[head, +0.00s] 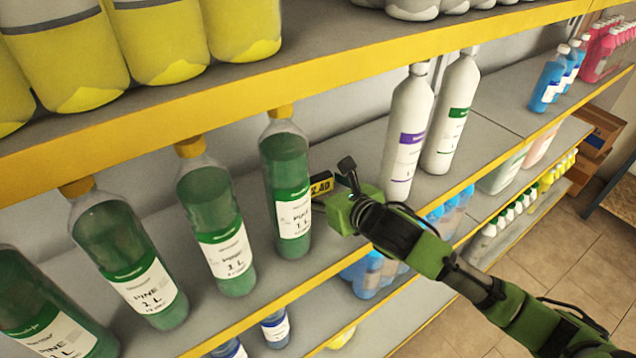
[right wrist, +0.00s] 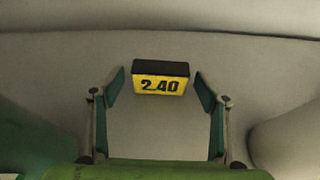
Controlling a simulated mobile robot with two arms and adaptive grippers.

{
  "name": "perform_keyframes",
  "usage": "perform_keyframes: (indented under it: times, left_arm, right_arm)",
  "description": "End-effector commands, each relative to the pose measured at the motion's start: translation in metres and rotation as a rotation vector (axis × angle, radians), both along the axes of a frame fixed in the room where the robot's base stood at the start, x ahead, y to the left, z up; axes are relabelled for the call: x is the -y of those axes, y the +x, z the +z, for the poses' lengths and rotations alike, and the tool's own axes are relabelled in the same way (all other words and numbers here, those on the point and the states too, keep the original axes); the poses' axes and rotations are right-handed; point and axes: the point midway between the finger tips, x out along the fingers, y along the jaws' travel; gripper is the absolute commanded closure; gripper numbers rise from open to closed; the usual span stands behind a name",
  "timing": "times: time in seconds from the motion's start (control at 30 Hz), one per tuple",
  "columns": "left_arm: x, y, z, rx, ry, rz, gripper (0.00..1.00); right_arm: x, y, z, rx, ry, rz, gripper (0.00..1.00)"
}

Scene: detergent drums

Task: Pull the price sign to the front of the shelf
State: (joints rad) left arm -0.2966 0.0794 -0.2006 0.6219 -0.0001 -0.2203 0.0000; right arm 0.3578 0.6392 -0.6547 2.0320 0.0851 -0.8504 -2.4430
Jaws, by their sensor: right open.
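The price sign (right wrist: 160,79) is a small yellow block with a dark top and the figures 2.40. In the right wrist view it stands on the grey shelf just beyond and between the fingertips of my right gripper (right wrist: 162,88), which is open. In the head view the sign (head: 321,186) shows partly, behind the gripper and to the right of a green bottle. My right gripper (head: 333,190) reaches in over the middle shelf from the right. My left gripper is not in view.
Several green pine bottles (head: 290,185) stand left of the gripper. Two white bottles, one with a purple label (head: 407,130) and one with a green label (head: 456,110), stand to its right. The upper shelf's yellow edge (head: 330,78) runs above. Bare shelf (head: 345,150) lies behind the gripper.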

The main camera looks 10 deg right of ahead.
Motion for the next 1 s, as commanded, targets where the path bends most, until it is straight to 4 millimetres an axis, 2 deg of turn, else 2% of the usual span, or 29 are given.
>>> perform_keyframes:
  times: [0.2, 0.5, 0.67, 0.73, 0.77, 0.9, 1.0]
  left_arm:
    - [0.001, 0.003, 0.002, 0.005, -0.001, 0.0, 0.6]
    - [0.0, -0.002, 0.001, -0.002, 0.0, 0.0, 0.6]
    - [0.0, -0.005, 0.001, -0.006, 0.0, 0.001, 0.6]
    - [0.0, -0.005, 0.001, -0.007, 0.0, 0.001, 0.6]
    - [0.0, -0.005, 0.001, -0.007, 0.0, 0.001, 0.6]
    - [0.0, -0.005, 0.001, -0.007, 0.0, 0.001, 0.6]
    - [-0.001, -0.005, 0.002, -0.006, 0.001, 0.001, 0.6]
  right_arm:
    - [-0.004, 0.013, -0.005, 0.0, 0.001, 0.001, 0.32]
    - [-0.004, 0.014, -0.006, 0.0, 0.0, 0.001, 0.32]
    - [-0.004, 0.014, -0.006, 0.0, 0.0, 0.001, 0.73]
    - [-0.004, 0.014, -0.006, 0.0, 0.0, 0.001, 0.74]
    - [-0.004, 0.014, -0.006, 0.0, 0.0, 0.001, 0.55]
    - [-0.004, 0.014, -0.006, 0.0, 0.0, 0.001, 0.92]
    - [-0.004, 0.015, -0.006, 0.0, 0.001, -0.001, 0.94]
